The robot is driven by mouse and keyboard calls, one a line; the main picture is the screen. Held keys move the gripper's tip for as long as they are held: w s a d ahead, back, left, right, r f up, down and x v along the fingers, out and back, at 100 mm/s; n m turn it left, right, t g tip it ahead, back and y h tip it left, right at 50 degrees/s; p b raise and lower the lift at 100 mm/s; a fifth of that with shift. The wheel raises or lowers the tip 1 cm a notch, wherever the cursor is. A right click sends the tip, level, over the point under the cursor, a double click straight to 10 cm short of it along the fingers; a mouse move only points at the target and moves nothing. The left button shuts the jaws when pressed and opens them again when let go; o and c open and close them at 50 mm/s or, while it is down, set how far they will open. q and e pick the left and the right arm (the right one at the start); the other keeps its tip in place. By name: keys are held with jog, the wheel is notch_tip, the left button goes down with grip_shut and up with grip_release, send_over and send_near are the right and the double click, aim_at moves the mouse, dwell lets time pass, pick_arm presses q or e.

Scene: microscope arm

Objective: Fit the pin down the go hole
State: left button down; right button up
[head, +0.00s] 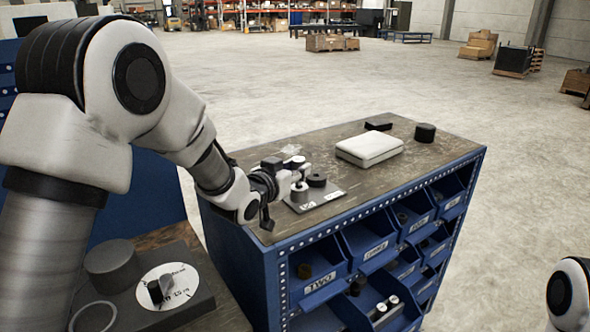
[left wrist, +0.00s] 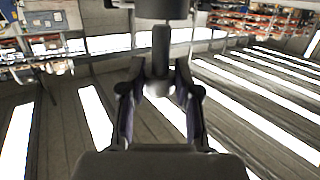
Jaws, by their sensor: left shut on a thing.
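My left gripper (head: 282,184) reaches in from the left over the near end of the workbench, beside a grey plate (head: 329,196). In the left wrist view, its two fingers (left wrist: 160,85) close around a dark, narrow stem, which looks like the pin (left wrist: 161,50). A wider dark block sits at the stem's far end. The plate carries a dark round piece (head: 317,180), a metal cylinder (head: 300,192) and small white markings too small to read. I cannot make out the go hole or the pin's tip in the head view. My right gripper is out of view.
The workbench (head: 440,150) has blue bins (head: 318,275) in its front, some holding small parts. A white box (head: 369,148), a dark cylinder (head: 425,132) and a flat dark piece (head: 378,125) stand farther back. A dark base with a white disc (head: 185,280) is at lower left.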

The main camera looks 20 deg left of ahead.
pick_arm(q)
jog(key=shift+f+b, duration=0.4)
jog(key=shift+f, duration=0.05)
dwell(0.4)
jog(key=shift+r+p, duration=0.35)
jog(key=shift+r, duration=0.15)
jog(key=shift+d, duration=0.1)
dwell(1.2)
jog(key=shift+f+b, duration=0.45)
jog(key=shift+b, duration=0.05)
jog(key=shift+r, duration=0.15)
jog(key=shift+r+p, duration=0.3)
jog(key=shift+p, duration=0.05)
